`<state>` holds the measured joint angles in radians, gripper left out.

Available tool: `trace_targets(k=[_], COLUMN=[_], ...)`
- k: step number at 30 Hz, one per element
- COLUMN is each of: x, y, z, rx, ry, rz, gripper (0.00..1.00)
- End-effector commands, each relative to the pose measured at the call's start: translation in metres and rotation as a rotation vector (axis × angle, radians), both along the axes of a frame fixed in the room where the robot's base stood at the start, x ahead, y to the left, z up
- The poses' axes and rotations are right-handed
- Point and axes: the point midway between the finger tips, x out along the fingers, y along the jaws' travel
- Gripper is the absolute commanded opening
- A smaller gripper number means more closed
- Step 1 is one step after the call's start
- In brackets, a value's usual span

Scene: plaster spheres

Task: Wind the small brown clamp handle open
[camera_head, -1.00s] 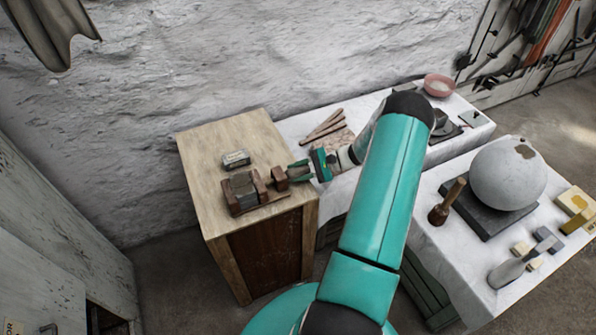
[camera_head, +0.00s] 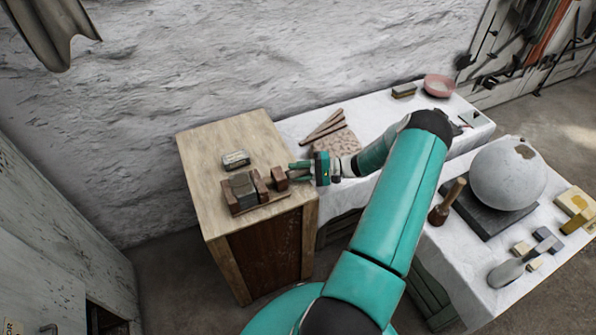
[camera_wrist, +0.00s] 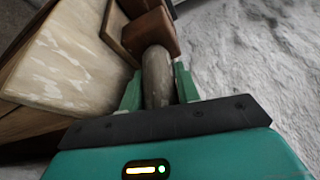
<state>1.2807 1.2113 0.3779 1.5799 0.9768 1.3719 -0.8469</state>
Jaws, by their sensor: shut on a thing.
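The wooden clamp (camera_head: 244,192) sits on top of the wooden cabinet at left, with a grey block (camera_head: 242,184) between its brown jaws. Its brown end block (camera_head: 279,179) is at the right side. My gripper (camera_head: 295,172) reaches in from the right, level with that end block. In the wrist view the clamp handle (camera_wrist: 157,75) is a grey-brown rod running up to the reddish-brown end block (camera_wrist: 149,36). My gripper (camera_wrist: 158,90) has its green fingers on either side of the handle, shut on it. The handle's near end is hidden behind the gripper body.
A small labelled box (camera_head: 236,160) lies behind the clamp on the cabinet top (camera_head: 215,140). The white-covered table behind holds sticks (camera_head: 324,126) and a pink bowl (camera_head: 439,86). A plaster sphere (camera_head: 507,175) and a mallet (camera_head: 446,202) stand on the right table.

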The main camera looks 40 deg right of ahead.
Motion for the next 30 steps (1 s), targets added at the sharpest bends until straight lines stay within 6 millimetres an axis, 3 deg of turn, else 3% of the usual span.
trace_targets(k=[12,29,30], x=[0.0005,0.0005,0.0005], y=[0.0005,0.0008,0.0008], z=[0.0007,0.0007,0.0007], rx=[-0.064,-0.077,-0.077], ry=[-0.228,-0.266,-0.266], rz=[-0.001,0.002,0.002], gripper=[0.09,0.09,0.34])
